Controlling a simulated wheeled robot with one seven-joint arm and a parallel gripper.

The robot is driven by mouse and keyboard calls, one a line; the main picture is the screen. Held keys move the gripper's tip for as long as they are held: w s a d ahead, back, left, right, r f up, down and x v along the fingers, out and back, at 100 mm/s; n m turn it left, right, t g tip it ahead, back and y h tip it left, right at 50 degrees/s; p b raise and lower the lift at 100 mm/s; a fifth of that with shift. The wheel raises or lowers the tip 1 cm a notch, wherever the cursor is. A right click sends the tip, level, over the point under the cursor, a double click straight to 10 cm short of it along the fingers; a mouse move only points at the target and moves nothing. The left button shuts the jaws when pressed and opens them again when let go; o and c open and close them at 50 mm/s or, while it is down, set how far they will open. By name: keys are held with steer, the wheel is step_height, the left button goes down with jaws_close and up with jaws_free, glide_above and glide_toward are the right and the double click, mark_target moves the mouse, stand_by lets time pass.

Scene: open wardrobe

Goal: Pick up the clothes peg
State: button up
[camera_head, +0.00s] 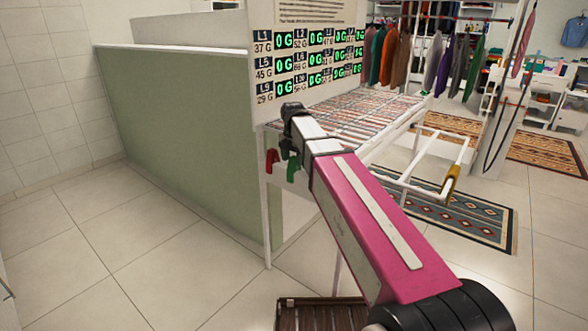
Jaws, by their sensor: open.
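A red clothes peg (271,159) sits on the near left corner of a white rack frame, by its upper rail. A green peg (293,169) hangs just right of it, partly covered by my arm's end. A yellow peg-like piece (452,173) is on the far right bar of the frame. My gripper (289,147) is over the rack's near corner, beside the red and green pegs. Its dark fingers are small and partly hidden, and nothing is visibly held. I cannot tell whether it touches the green peg.
A rack top with a striped surface (365,115) lies behind my arm, below a display panel (310,60). A green partition (180,125) stands at left. A brown slatted item (315,316) is on the floor below. Tiled floor is clear at left. Hanging clothes (425,52) are behind.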

steer(key=shift+c, duration=0.3)
steer(key=c, duration=0.9)
steer(key=shift+c, duration=0.2)
steer(key=shift+r, duration=0.2)
